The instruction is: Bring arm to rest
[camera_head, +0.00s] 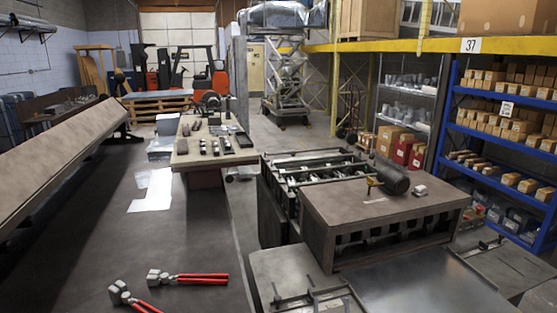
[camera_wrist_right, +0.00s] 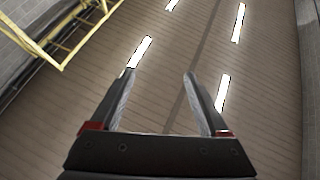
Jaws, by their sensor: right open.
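My right gripper (camera_wrist_right: 160,73) shows in the right wrist view. Its two dark fingers stand well apart with nothing between them. It points up toward the ceiling (camera_wrist_right: 265,80), which has several bright strip lights. I cannot make out either gripper clearly in the head view. My left gripper is not in view.
Two red-handled hand tools, one farther (camera_head: 188,277) and one nearer (camera_head: 130,297), lie on the dark surface at the lower left. A bench with small tools (camera_head: 215,150) stands mid-scene. A machine (camera_head: 385,205) fills the right. Blue shelves (camera_head: 480,130) hold boxes.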

